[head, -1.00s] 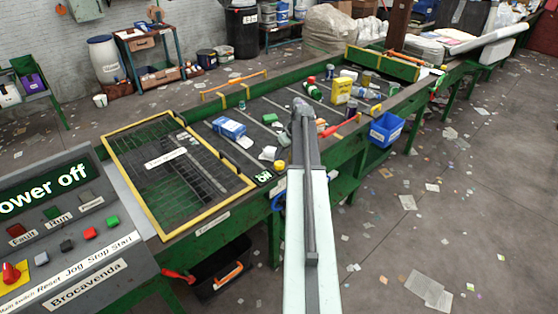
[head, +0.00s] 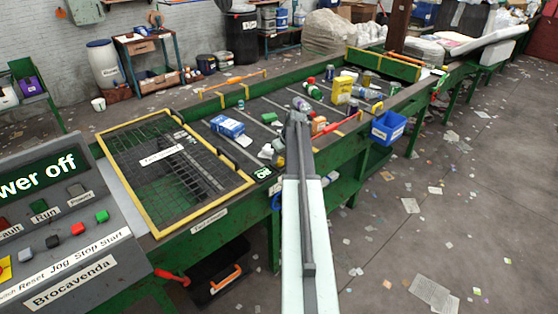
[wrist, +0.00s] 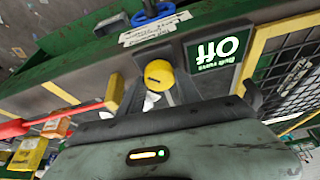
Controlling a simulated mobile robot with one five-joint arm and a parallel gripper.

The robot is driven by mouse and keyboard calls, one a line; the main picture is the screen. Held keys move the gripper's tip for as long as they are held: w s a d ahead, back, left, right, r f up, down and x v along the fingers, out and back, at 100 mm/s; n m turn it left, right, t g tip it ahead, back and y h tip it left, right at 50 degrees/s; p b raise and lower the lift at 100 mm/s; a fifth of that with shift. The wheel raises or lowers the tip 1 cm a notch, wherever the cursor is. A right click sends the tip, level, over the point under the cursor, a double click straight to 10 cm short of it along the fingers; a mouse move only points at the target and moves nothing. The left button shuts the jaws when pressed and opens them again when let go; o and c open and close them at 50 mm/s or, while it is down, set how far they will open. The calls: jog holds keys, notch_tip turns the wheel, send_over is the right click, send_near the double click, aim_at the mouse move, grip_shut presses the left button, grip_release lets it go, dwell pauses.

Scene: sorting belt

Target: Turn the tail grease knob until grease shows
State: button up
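In the wrist view, a round yellow cap or knob (wrist: 160,75) with a dark slot sits just beyond my gripper's palm. A blue round handle (wrist: 152,12) is farther off at the frame's outer edge, beside a white label (wrist: 155,29) whose words I cannot read surely. I cannot tell which is the tail grease knob, and I see no clear grease. My gripper (head: 297,118) is over the belt's near side rail. Its dark fingers stand apart in the wrist view (wrist: 185,95), nothing visibly clamped. A blue part (head: 277,202) shows under the rail in the head view.
A green and white sign (wrist: 213,60) is beside the yellow cap. A yellow-framed mesh guard (head: 170,165) and control panel (head: 65,235) reading power off stand left. The belt carries mixed items, including a blue box (head: 227,126).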

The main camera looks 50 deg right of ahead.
jog(key=c, duration=0.5)
jog(key=shift+a, duration=0.25)
grip_shut()
jog(key=shift+d, duration=0.15)
jog(key=shift+m+h, duration=0.7)
jog(key=shift+m, duration=1.1)
jog(key=shift+w+m+g+h, duration=0.1)
jog(key=shift+m+g+h, duration=0.45)
jog(key=shift+m, duration=0.95)
jog(key=o, duration=1.2)
grip_release()
